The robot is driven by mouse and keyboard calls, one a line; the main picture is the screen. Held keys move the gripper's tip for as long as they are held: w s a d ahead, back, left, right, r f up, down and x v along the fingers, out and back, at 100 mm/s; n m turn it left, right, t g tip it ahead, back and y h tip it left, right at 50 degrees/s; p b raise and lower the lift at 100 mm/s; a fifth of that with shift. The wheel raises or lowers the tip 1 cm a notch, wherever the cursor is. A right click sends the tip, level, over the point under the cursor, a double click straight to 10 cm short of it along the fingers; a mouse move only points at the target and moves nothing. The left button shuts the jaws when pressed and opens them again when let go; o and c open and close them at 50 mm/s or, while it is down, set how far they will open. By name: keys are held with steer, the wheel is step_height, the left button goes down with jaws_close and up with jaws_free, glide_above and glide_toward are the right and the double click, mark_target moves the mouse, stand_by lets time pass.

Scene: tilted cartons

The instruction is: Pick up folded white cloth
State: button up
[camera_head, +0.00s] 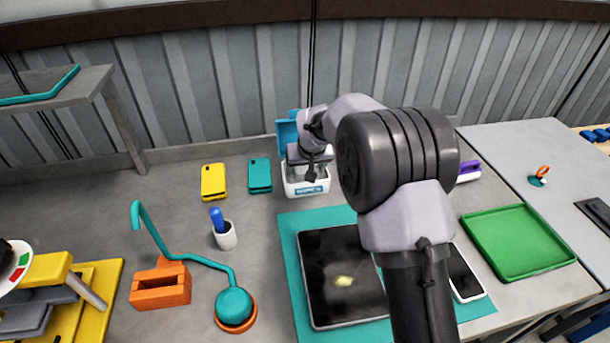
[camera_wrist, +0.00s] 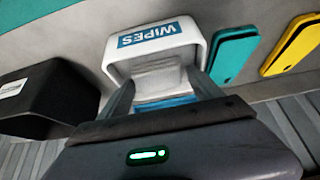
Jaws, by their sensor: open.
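The folded white cloth (camera_wrist: 158,82) shows in the wrist view as a pale layered stack inside a white tub (camera_wrist: 154,44) labelled WIPES. The tub also stands near the back of the table in the head view (camera_head: 306,189), where my arm hides the cloth. A blue lid (camera_head: 286,131) stands up behind it. My gripper (camera_wrist: 159,88) is open, with its two fingers at the tub's opening, one on each side of the cloth. Whether the fingers touch the cloth, I cannot tell. In the head view my gripper (camera_head: 309,163) is over the tub.
A teal case (camera_head: 260,175) and a yellow case (camera_head: 213,182) lie left of the tub. A black box (camera_wrist: 48,98) stands close on its other side. A dark tablet (camera_head: 335,285) lies on a teal mat in front. A green tray (camera_head: 515,241) is at right.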

steer(key=shift+r, duration=0.1)
steer(key=c, duration=1.1)
steer(key=shift+r+p, duration=0.3)
steer(key=shift+r, duration=0.05)
steer(key=r+p, duration=0.1)
steer(key=r, duration=0.2)
steer(key=shift+s+r+p, duration=0.15)
steer(key=shift+s+p, duration=0.05)
steer(key=shift+p, duration=0.2)
steer(key=s, duration=1)
steer(key=s+r, duration=0.1)
steer(key=s, duration=0.4)
steer(key=shift+s+a+p, duration=0.25)
steer(key=shift+s+p, duration=0.15)
